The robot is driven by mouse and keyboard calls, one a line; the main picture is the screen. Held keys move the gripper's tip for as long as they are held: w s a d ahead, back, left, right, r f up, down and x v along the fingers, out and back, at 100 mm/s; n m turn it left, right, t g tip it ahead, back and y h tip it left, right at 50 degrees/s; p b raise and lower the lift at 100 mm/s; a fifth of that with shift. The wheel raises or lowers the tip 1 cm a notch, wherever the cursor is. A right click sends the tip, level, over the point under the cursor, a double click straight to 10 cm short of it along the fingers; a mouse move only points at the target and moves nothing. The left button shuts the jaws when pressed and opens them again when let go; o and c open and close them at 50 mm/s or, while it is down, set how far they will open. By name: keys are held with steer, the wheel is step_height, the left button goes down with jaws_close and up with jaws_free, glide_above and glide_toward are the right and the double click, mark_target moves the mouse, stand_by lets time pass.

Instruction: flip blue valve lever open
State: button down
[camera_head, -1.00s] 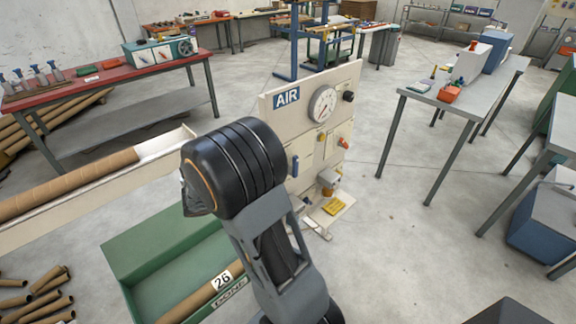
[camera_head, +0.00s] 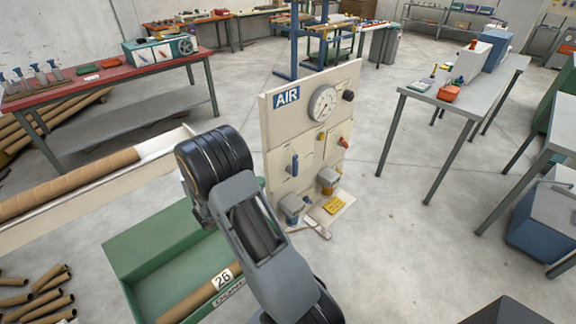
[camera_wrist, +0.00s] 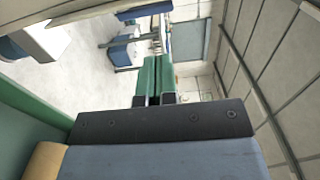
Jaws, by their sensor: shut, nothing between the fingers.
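The blue valve lever (camera_head: 295,165) stands upright on the front of the cream AIR panel (camera_head: 268,130), left of the orange-red handle. In the head view my arm is left of the panel, and its black wrist no longer covers the lever. My gripper is hidden behind the arm there.
A pressure gauge (camera_head: 322,103), a black knob (camera_head: 348,96) and an orange-red handle (camera_head: 343,142) are on the panel. A yellow tag (camera_head: 334,205) lies at its foot. A green bin (camera_head: 150,240) stands below my arm. The floor right of the panel is clear.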

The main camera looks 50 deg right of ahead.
mark_target(293, 161)
steer(key=d, duration=0.4)
steer(key=d+p, duration=0.1)
steer(key=d, duration=0.3)
steer(key=s+d+p, duration=0.1)
steer(key=d, duration=0.4)
steer(key=shift+a, duration=0.1)
